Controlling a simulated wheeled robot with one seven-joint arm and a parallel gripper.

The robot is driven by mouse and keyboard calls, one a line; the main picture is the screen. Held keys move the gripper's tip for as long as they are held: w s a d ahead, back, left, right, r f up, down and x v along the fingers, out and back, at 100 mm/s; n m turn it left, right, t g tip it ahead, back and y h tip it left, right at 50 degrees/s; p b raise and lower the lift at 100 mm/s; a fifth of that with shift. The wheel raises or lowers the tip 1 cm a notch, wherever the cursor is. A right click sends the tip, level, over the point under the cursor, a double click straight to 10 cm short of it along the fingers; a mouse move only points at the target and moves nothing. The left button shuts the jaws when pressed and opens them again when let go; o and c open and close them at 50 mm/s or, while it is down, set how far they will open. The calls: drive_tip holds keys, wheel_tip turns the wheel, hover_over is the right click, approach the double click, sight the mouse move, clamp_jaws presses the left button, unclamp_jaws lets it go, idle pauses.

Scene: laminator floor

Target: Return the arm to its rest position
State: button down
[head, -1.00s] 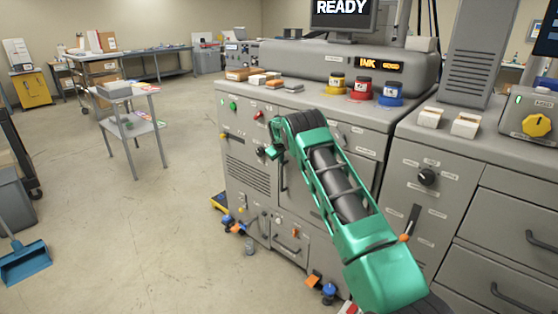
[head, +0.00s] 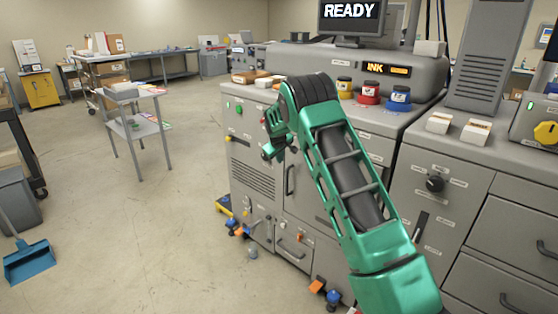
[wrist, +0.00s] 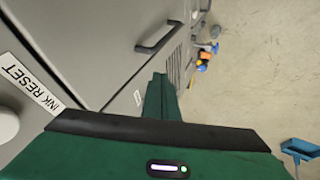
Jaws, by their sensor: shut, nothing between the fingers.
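My green arm reaches up from the lower right of the head view, in front of the grey machine (head: 250,180). My gripper (head: 272,152) is at the arm's far end, left of the dark wrist joint. It is small and partly hidden in the head view. In the wrist view my gripper (wrist: 160,90) shows as a narrow green shape with the fingers together and nothing held. It points down past the machine's front, near a dark door handle (wrist: 160,37) and the floor.
Ink pots in yellow, red (head: 369,92) and blue stand on the machine top under a screen reading READY (head: 349,11). A grey cart (head: 136,127) stands at left. A blue dustpan (head: 29,262) and several small coloured items (head: 238,228) lie on the floor. Open floor lies left.

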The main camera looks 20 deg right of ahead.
drive_tip(key=s+d+r+m+g, duration=0.15)
drive_tip(key=s+r, duration=0.35)
drive_tip(key=s, duration=0.6)
drive_tip(key=s+d+r+m+g+y, duration=0.15)
drive_tip(key=s+r, duration=0.35)
drive_tip(key=s, duration=0.6)
drive_tip(key=s+d+r+m+h, duration=0.15)
drive_tip(key=s+r, duration=0.35)
drive_tip(key=s, duration=0.6)
drive_tip(key=s+a+m+g+y, duration=0.1)
drive_tip(key=s+a, duration=0.2)
drive_tip(key=s, duration=0.9)
drive_tip(key=s+a+f+m+g+y, duration=0.1)
drive_tip(key=s+a+m, duration=0.1)
drive_tip(key=s, duration=0.9)
drive_tip(key=s+a+f+m+g+y, duration=0.1)
drive_tip(key=s+a, duration=0.4)
drive_tip(key=s, duration=0.7)
drive_tip(key=shift+s+f+m+y, duration=0.15)
drive_tip(key=shift+s+m+y, duration=0.15)
drive_tip(key=shift+m+y, duration=0.15)
